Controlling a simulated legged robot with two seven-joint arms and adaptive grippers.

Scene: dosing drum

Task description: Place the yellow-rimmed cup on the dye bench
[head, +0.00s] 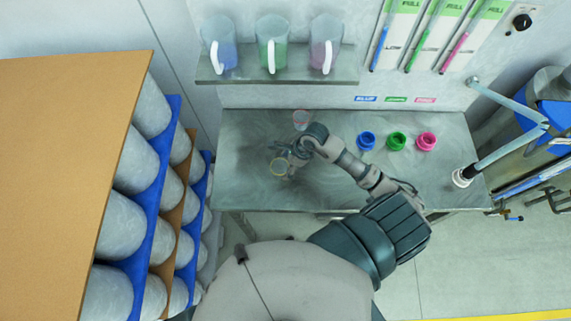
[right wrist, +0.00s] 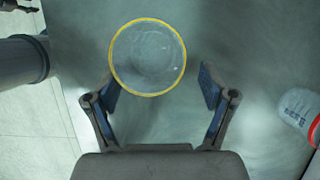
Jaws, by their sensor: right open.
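The yellow-rimmed cup (head: 279,166) is clear and stands on the grey metal dye bench (head: 250,135), toward its left front part. In the right wrist view the same yellow-rimmed cup (right wrist: 148,57) shows from above, in front of and between the finger tips. My right gripper (head: 289,160) is open at the cup; it also shows in the right wrist view (right wrist: 160,90), with a finger on each side and gaps to the rim. I cannot tell how high the fingers are above the bench. My left gripper is not in view.
A red-rimmed cup (head: 301,117) stands behind my right gripper. Blue (head: 366,141), green (head: 397,141) and pink (head: 427,141) pots stand on the bench's right half. Jugs stand on a shelf (head: 290,75) above.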

